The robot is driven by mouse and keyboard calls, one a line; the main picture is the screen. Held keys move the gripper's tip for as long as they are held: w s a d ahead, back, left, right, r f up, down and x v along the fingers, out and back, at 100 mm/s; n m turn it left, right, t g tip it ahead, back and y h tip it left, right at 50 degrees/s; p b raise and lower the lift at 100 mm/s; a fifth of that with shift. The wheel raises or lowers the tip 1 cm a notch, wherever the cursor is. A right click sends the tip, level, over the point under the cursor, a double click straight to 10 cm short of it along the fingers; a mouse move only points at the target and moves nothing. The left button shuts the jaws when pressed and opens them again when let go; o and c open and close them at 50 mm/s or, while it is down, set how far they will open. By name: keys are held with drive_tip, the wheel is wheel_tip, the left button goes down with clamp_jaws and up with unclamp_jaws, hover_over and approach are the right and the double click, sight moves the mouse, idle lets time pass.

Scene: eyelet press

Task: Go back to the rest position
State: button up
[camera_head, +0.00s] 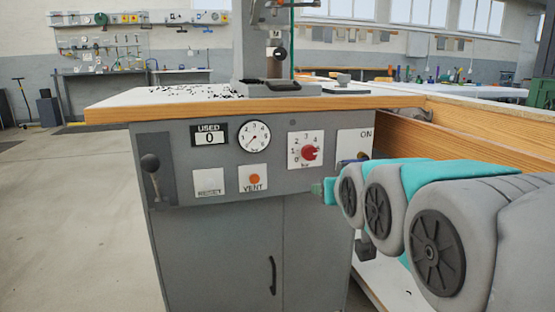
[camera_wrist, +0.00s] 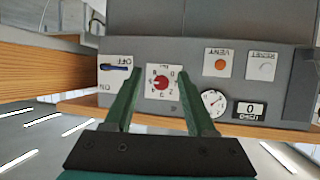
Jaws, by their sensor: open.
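My gripper (camera_wrist: 158,74) is open and empty. In the wrist view its two green fingers point at the grey press panel, and a red knob (camera_wrist: 160,83) on a white dial plate shows between them. I cannot tell the exact gap to the knob, but the fingers look apart from it. In the head view my gripper (camera_head: 324,190) is at the right of the panel, low and right of the red knob (camera_head: 310,153). My arm reaches in from the right and covers part of the ON/OFF switch plate (camera_head: 354,140).
The panel also holds a counter reading 0 (camera_head: 210,135), a gauge (camera_head: 254,136), an orange VENT button (camera_head: 254,179) and a black-knobbed lever (camera_head: 151,164). The worktop edge (camera_head: 240,103) juts above it. A wooden bench side (camera_head: 440,140) stands right, close to my arm. Floor at left is clear.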

drive_tip(key=s+d+f+g+h, duration=0.15)
drive_tip(key=s+f+g, duration=0.35)
drive_tip(key=f, duration=0.5)
drive_tip(key=s+d+f+g, duration=0.2)
drive_tip(key=s+f+g, duration=0.1)
drive_tip(key=s+f, duration=0.6)
drive_tip(key=s+d+f+g, duration=0.1)
drive_tip(key=s+f+g, duration=0.35)
drive_tip(key=s, duration=0.35)
drive_tip(key=s+f+g, duration=0.3)
drive_tip(key=s+f, duration=0.2)
drive_tip(key=s, duration=0.4)
drive_tip(key=s+p+v, duration=0.3)
drive_tip(key=p+v, duration=1.1)
drive_tip(key=shift+w+d+r+m, duration=0.4)
drive_tip(key=shift+w+r, duration=0.05)
drive_tip(key=shift+w, duration=0.05)
drive_tip(key=shift+t, duration=0.25)
